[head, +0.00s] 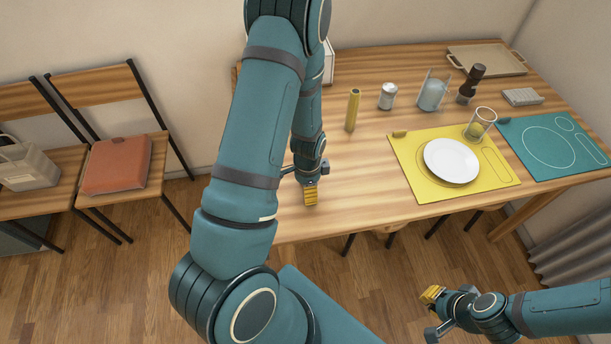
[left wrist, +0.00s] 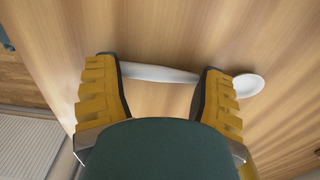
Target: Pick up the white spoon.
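In the left wrist view the white spoon (left wrist: 160,73) lies on the wooden table. Its handle runs across the gap between my left gripper's two yellow fingers (left wrist: 162,88), and its oval bowl shows just past the right finger. The fingers are wide apart, and I see no grip on the spoon. In the head view my left gripper (head: 311,193) is low at the table's left part, and the spoon cannot be made out there. My right gripper (head: 433,295) is out in front of the table, away from the spoon; whether its fingers are apart is unclear.
On the wooden table (head: 350,190) stand a yellow cylinder (head: 352,110), a can (head: 387,96) and a clear pitcher (head: 432,92). A white plate (head: 451,160) lies on a yellow mat (head: 425,189). Two chairs stand at the left. The table's front edge is near my left gripper.

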